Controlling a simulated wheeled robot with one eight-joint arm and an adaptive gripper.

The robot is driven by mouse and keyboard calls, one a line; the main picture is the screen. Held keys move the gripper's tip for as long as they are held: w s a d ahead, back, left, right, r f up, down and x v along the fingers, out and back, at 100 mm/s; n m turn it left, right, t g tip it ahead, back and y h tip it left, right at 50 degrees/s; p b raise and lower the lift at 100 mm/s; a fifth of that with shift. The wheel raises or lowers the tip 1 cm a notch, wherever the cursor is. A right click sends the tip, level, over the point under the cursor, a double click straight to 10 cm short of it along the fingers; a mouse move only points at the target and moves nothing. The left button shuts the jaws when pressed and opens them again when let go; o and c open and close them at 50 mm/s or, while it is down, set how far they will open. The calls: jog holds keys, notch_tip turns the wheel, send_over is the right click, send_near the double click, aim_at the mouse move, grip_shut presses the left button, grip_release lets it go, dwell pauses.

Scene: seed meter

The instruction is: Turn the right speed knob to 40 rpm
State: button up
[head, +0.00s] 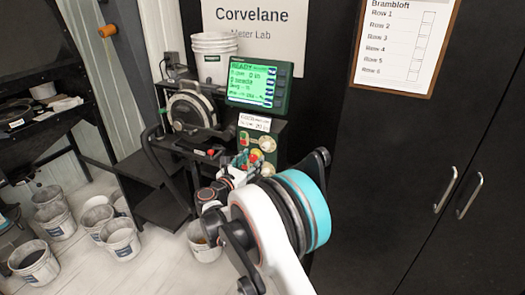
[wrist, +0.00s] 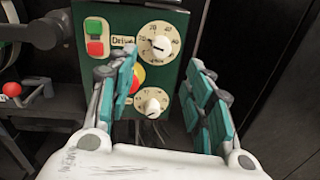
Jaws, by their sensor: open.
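A dark green control panel (wrist: 182,18) fills the middle of the wrist view. It carries two cream dials with white knobs, one above the other. The upper knob (wrist: 160,46) is beside a label reading "Drive" and has numbers around it. The lower knob (wrist: 152,106) has a smaller numbered dial. I cannot tell which one is the right speed knob, nor read their settings surely. My gripper (wrist: 163,57) is open, its teal-padded fingers spread either side of the dials, with nothing between them. In the head view the upper dial (head: 267,144) shows above my gripper (head: 242,162).
Green and red buttons (wrist: 95,36) sit left of the upper dial. A red-and-yellow button (wrist: 138,76) lies between the dials, partly behind my left finger. A green-lit screen (head: 254,84) reading "READY" stands above the panel. Several white buckets (head: 122,240) stand at lower left. Dark cabinets (head: 400,170) are at right.

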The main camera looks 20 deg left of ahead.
aim_at(264, 148)
jog(key=w, duration=0.3)
jog(key=w+d, duration=0.1)
jog(key=w, duration=0.2)
jog(key=w+b, duration=0.1)
jog(key=w, duration=0.2)
jog(key=shift+w+d, duration=0.1)
jog(key=shift+d, duration=0.15)
jog(key=c, duration=1)
